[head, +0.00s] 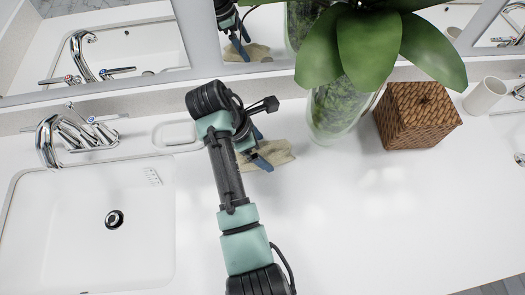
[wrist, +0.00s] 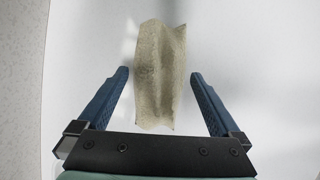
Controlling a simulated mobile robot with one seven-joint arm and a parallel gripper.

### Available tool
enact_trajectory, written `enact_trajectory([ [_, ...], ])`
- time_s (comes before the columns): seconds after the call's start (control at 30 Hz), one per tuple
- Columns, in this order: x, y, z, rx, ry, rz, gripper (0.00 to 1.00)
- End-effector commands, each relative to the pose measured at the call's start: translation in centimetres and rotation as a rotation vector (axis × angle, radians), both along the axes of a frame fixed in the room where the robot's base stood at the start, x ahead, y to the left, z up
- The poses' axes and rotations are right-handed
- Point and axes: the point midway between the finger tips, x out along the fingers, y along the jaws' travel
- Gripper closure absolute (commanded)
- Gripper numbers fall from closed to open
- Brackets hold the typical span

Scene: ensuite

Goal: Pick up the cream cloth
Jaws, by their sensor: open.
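The cream cloth (head: 275,154) lies on the white counter, left of the glass vase. It looks creased and partly folded, and my arm hides part of it in the head view. In the wrist view the cloth (wrist: 161,75) lies lengthwise ahead of my gripper, its near end reaching between the fingers. My gripper (head: 259,148) is over the cloth, pointing down. In the wrist view my gripper (wrist: 162,82) is open, with one blue finger on each side of the cloth and clear gaps to both. I cannot tell the exact height above the counter.
A glass vase (head: 338,112) with a large-leaved plant stands close to the right of the cloth. Further right are a woven box (head: 417,115) and a white cup (head: 485,95). A soap dish (head: 177,135), faucet (head: 75,137) and sink (head: 90,225) are left. The front counter is clear.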

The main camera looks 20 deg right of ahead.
Motion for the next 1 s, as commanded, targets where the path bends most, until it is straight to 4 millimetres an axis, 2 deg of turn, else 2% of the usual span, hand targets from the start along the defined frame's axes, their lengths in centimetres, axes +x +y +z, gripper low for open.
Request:
enact_trajectory([
  [0.3, -0.02, -0.22, -0.55, 0.000, -0.001, -0.001, 0.02],
  [0.7, -0.01, -0.21, -0.51, 0.000, -0.001, -0.001, 0.74],
  [0.73, 0.00, -0.21, -0.50, 0.000, -0.002, 0.000, 0.77],
  [1.0, 0.05, -0.23, -0.06, 0.000, -0.004, -0.001, 0.77],
])
